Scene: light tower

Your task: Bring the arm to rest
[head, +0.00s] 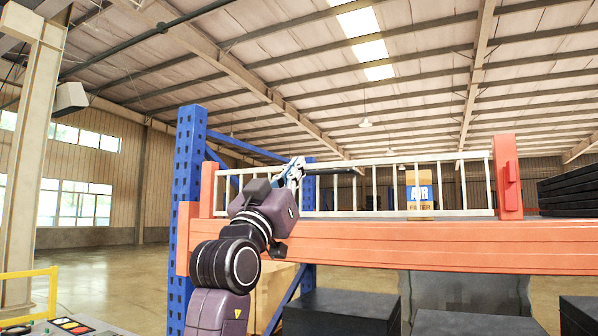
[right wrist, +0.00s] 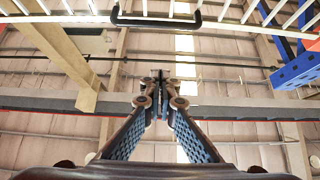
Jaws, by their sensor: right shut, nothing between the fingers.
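My right arm rises from the lower left of the head view, in front of the left part of the orange shelf beam. Its gripper (head: 291,171) is up at the white railing, near the railing's left end. In the right wrist view the two fingers of the gripper (right wrist: 160,80) meet at their tips, with nothing between them. The white railing (right wrist: 225,22) crosses the top of that view, with a black handle (right wrist: 156,21) on it, apart from the fingertips. My left gripper is not in view.
The orange beam (head: 430,248) and blue post (head: 186,190) of the rack stand close to my right arm. A box marked AIR (head: 419,190) is behind the railing. Black boxes (head: 340,312) sit below the beam. A control panel (head: 70,325) is at lower left, with open floor beyond.

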